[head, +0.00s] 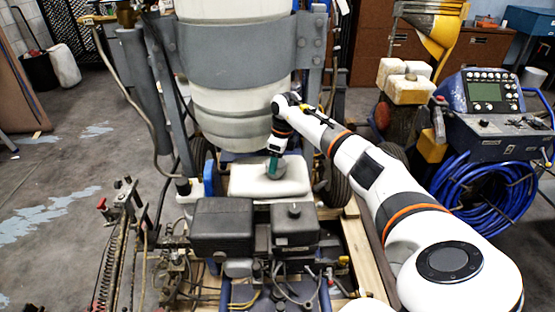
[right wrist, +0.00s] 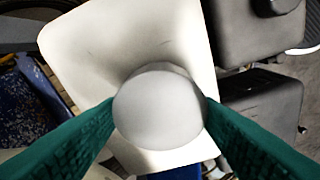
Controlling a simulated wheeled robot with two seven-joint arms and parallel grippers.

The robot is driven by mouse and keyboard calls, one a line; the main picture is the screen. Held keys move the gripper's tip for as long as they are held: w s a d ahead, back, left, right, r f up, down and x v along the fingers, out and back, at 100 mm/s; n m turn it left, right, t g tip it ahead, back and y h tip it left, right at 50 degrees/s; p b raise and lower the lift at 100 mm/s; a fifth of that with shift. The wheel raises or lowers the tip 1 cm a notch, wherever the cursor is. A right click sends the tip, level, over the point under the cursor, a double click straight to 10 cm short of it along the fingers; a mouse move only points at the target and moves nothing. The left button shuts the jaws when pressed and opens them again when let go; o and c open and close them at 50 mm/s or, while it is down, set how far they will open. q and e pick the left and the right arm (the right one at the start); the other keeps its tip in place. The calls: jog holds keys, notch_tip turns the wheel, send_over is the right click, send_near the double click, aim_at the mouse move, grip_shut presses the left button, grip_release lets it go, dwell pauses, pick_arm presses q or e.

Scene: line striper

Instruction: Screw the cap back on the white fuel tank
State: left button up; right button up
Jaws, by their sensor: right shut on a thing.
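The white fuel tank (head: 247,184) sits behind the black engine boxes in the head view. It fills the upper middle of the right wrist view (right wrist: 95,45) as a pale, slightly scuffed block. My right gripper (head: 275,170) reaches down to the top of the tank. Its green fingers are shut on the round white cap (right wrist: 158,112), one on each side. The cap is over the tank's top near one edge; whether its thread is engaged cannot be seen. In the head view the fingers mostly hide the cap. My left gripper is not in view.
A large white drum (head: 240,110) with a grey band stands just behind the tank. Black engine boxes (head: 222,222) are in front of it. A blue control unit with coiled blue hose (head: 480,195) stands at the right. Open grey floor (head: 60,190) is at the left.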

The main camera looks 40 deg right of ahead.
jog(key=shift+f, duration=0.35)
